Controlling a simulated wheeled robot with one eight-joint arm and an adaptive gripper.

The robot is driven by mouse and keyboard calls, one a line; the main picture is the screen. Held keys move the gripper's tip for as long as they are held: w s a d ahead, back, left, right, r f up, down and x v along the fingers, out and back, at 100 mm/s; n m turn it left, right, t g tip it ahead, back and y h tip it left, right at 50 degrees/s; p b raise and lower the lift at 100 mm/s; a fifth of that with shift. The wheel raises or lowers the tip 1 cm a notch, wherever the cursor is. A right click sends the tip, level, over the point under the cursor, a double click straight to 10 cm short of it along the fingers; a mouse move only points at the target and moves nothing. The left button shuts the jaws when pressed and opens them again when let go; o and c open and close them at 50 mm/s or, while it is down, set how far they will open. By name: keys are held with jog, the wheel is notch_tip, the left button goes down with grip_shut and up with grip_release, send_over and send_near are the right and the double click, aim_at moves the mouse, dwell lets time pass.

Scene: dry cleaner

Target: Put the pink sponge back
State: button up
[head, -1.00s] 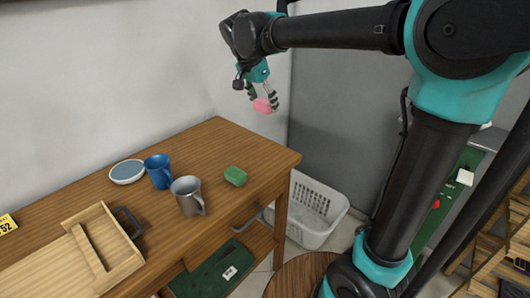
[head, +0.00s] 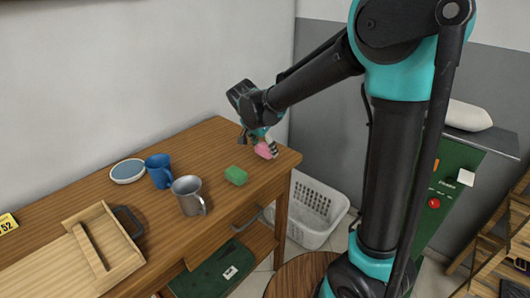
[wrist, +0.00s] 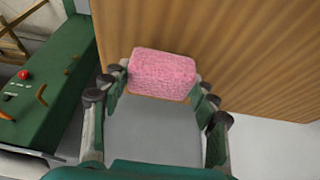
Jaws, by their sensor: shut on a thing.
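The pink sponge (head: 264,150) is between the fingers of my gripper (head: 262,143), which is shut on it. In the head view they are at the right end of the wooden table (head: 262,172), low over or at its top. In the wrist view the sponge (wrist: 162,73) sits across the fingertips, with the wood surface beyond it. I cannot tell whether the sponge touches the table. A green sponge (head: 236,176) lies on the table to the left of my gripper.
A grey metal mug (head: 187,195), a blue mug (head: 158,171), a round blue-and-white dish (head: 127,171) and a wooden tray (head: 122,262) stand farther left. A white basket (head: 312,215) is on the floor beyond the table's right edge. Bare tabletop surrounds the green sponge.

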jog(key=shift+f, duration=0.95)
jog(key=shift+f, duration=0.1)
jog(key=o, duration=1.1)
jog(key=v, duration=1.2)
jog(key=s+d+f+n+y, duration=0.15)
jog(key=d+f, duration=0.25)
jog(key=d, duration=0.4)
jog(key=s+d+f+n, duration=0.2)
jog(key=d+f, duration=0.2)
jog(key=d, duration=0.4)
jog(key=s+d+f+n, duration=0.1)
jog(key=s+d+f, duration=0.2)
jog(key=s, duration=0.1)
jog(key=s+d+f+n+y, duration=0.1)
jog(key=s+d+f, duration=0.2)
jog(key=s+d, duration=0.1)
jog(key=s+d+f+n, duration=0.2)
jog(key=s+d+f, duration=0.1)
jog(key=s, duration=0.1)
jog(key=shift+d+f+t, duration=0.25)
jog(key=shift+d+t, duration=0.05)
